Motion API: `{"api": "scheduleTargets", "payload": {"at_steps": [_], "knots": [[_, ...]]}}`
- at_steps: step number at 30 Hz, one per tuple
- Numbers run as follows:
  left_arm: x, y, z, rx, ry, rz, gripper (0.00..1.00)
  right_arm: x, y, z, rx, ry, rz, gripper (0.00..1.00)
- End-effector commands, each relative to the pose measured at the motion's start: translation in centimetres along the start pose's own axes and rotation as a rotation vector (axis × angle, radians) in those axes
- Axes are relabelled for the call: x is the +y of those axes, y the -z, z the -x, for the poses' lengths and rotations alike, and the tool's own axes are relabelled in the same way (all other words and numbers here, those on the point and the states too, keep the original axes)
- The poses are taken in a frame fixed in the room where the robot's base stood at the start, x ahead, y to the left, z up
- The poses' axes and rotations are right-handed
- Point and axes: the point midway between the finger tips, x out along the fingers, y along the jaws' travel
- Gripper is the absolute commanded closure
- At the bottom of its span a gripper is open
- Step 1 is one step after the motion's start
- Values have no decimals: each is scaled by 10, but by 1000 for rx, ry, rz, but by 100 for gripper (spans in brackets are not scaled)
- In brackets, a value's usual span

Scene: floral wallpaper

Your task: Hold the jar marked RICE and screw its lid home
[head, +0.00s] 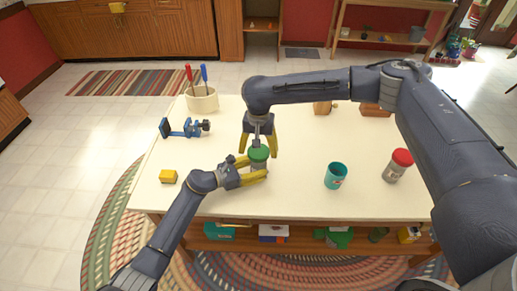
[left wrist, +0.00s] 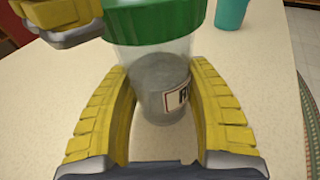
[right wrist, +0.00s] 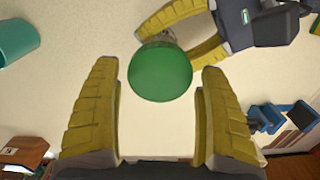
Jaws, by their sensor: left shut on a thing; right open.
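The jar (left wrist: 160,85) is clear, with grey contents and a white label whose visible letter looks like R; the rest is cut off. It stands upright on the table, and my left gripper (head: 253,170) is shut around its body. A green lid (right wrist: 160,75) sits on top of the jar; whether it is tight I cannot tell. My right gripper (head: 258,150) points down from above, open, its fingers on either side of the lid. In the right wrist view gaps show between the lid and both fingers.
A teal cup (head: 335,176) and a red-lidded jar (head: 397,166) stand to the right. A yellow block (head: 168,176), a blue clamp-like tool (head: 184,128) and a crock (head: 202,99) with screwdrivers are at left. Wooden items (head: 322,108) lie behind my right arm.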

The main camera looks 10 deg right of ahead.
Motion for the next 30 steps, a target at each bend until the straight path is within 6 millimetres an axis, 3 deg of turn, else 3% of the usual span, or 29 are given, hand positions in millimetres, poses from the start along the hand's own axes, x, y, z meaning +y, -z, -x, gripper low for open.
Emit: {"api": "scheduleTargets", "payload": {"at_steps": [15, 30], "knots": [[0, 0, 0, 0, 0, 0, 76, 0, 0, 0, 1, 0, 540, 23], [0, 0, 0, 0, 0, 0, 76, 0, 0, 1, 1, 0, 629, 23]]}}
